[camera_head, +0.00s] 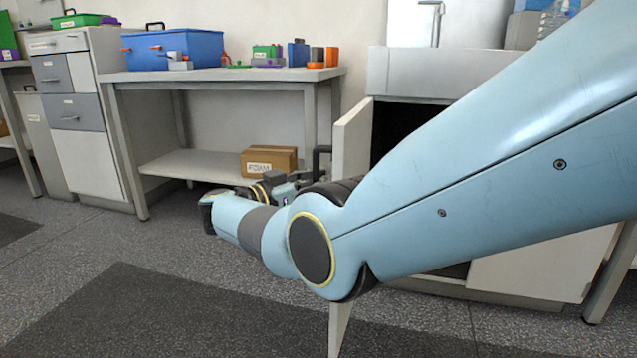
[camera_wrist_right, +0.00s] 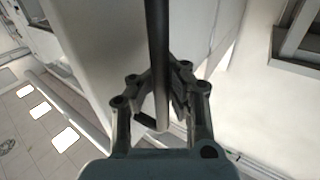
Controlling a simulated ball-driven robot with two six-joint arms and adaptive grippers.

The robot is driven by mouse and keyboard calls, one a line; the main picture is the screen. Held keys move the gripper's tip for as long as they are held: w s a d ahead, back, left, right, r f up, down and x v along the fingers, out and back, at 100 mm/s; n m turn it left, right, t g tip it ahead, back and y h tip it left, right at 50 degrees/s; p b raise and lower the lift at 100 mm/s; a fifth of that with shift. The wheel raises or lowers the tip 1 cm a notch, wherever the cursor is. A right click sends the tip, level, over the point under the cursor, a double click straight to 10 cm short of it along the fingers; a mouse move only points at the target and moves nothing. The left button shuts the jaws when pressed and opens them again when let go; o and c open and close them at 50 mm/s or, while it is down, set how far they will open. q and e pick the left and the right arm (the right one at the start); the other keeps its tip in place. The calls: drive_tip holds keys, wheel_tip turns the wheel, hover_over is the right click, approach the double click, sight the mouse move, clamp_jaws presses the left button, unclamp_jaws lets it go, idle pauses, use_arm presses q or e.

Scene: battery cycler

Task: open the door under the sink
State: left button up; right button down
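The door (camera_head: 350,142) under the sink stands swung out from the left side of the sink cabinet (camera_head: 425,72), seen nearly edge-on. The dark cabinet interior (camera_head: 393,128) shows beside it. A black bar handle (camera_head: 325,151) is on the door's left-facing side. My right arm crosses in front and hides much of the door and opening. My right gripper (camera_head: 285,184) is at the handle. In the right wrist view, the dark handle bar (camera_wrist_right: 157,55) runs between the closed-in fingers (camera_wrist_right: 163,105). My left gripper is not in view.
A workbench (camera_head: 225,75) with a blue toolbox (camera_head: 173,50) stands left of the cabinet. A cardboard box (camera_head: 268,160) sits on its lower shelf. A pale cabinet panel (camera_head: 540,262) shows below my arm. The floor at the front left is clear.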

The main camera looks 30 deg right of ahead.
drive_tip(key=c, duration=1.5)
unclamp_jaws()
drive_tip(key=shift+a+f, duration=0.2)
drive_tip(key=shift+a, duration=0.35)
drive_tip(key=shift+o, duration=1.1)
drive_tip(key=shift+d+r, duration=0.1)
drive_tip(key=shift+d, duration=0.1)
drive_tip(key=a, duration=0.7)
drive_tip(key=shift+s+a, duration=0.25)
drive_tip(key=shift+s, duration=0.15)
